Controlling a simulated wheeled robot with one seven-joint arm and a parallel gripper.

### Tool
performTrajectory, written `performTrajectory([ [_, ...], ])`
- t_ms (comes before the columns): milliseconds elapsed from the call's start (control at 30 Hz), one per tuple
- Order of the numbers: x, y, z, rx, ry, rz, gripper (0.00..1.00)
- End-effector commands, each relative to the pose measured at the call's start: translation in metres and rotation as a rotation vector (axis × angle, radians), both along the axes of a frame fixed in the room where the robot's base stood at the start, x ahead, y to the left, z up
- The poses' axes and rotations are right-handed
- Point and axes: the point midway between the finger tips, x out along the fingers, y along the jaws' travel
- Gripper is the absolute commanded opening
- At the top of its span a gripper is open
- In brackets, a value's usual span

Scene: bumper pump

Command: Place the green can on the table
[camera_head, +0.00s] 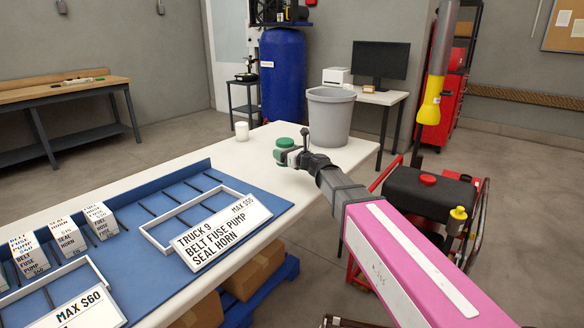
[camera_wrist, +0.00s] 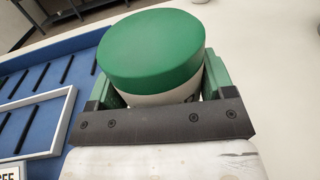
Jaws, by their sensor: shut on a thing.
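The green can (camera_wrist: 152,48) has a green top and a white band below it. It sits upright between the fingers of my gripper (camera_wrist: 160,82) in the wrist view, and the fingers are shut on its sides. In the head view the green can (camera_head: 285,142) and my gripper (camera_head: 288,156) are over the far part of the white table (camera_head: 250,163). The can's bottom is hidden, so I cannot tell whether it touches the table.
A grey bin (camera_head: 329,118) stands on the table right behind the can. A blue tray (camera_head: 150,205) with white frames, small boxes and signs covers the near-left part. Bare table lies between tray and bin.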

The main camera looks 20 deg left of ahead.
Motion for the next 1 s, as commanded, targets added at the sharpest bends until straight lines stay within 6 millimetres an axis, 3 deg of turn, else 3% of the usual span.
performTrajectory([
  [100,0.023,-0.013,-0.015,0.000,0.001,-0.002,0.38],
  [333,0.047,-0.031,-0.034,0.001,0.001,-0.001,0.38],
  [567,0.051,-0.035,-0.042,0.000,0.000,0.001,0.38],
  [833,0.051,-0.034,-0.074,0.000,0.000,0.001,0.38],
  [1000,0.050,-0.034,-0.077,0.001,-0.001,0.001,0.38],
])
